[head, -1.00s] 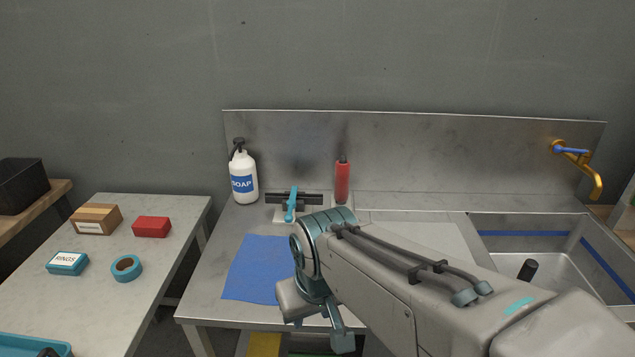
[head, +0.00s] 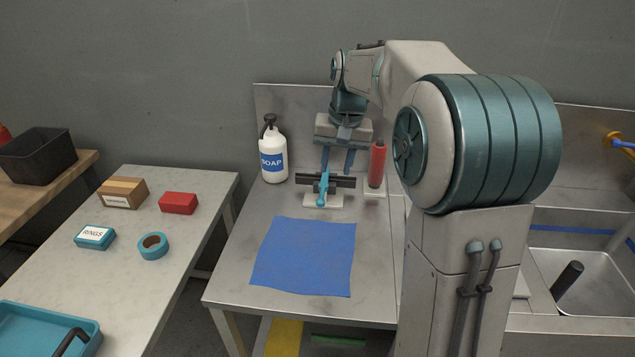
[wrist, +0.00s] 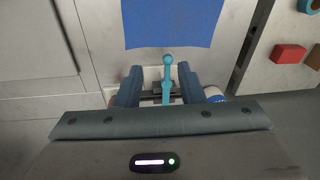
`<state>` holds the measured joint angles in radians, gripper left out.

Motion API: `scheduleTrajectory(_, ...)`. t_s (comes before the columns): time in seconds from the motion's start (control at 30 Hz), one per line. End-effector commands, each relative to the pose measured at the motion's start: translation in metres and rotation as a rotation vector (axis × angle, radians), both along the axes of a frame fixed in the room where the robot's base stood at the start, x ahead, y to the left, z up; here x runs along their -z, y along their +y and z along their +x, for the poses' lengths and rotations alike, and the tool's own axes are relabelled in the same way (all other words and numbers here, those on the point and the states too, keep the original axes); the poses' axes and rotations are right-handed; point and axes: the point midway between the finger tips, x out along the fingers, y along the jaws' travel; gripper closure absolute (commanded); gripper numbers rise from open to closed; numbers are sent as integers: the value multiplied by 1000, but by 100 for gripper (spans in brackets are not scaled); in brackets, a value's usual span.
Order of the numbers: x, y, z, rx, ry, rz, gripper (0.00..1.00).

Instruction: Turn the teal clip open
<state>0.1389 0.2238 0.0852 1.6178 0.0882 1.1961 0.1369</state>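The teal clip (head: 322,190) lies across a dark horizontal bar (head: 343,182) on a small pale base (head: 323,201) on the steel counter. Its handle points toward the front. In the wrist view the clip (wrist: 168,76) shows between my fingers, with its round knob toward the blue cloth. My gripper (head: 338,163) hangs over the back of the bar, fingers pointing down. The wrist view shows the gripper (wrist: 159,72) open and empty, with a gap on either side of the clip. I cannot tell how high the fingertips are above the bar.
A soap bottle (head: 273,152) stands left of the clip and a red cylinder (head: 377,165) close on its right. A blue cloth (head: 303,256) lies in front. The steel backsplash (head: 290,100) is behind. A sink (head: 590,280) is at right.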

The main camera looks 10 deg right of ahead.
Motion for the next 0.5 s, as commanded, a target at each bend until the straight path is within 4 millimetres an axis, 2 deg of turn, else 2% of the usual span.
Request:
scheduleTrajectory(0.03, 5, -3, 20, 13, 14, 16, 65)
scheduleTrajectory(0.2, 16, -12, 68, 53, 43, 62, 65)
scheduleTrajectory(0.33, 24, -17, 89, 73, 57, 86, 65)
scheduleTrajectory(0.5, 31, -20, 100, 84, 64, 100, 65)
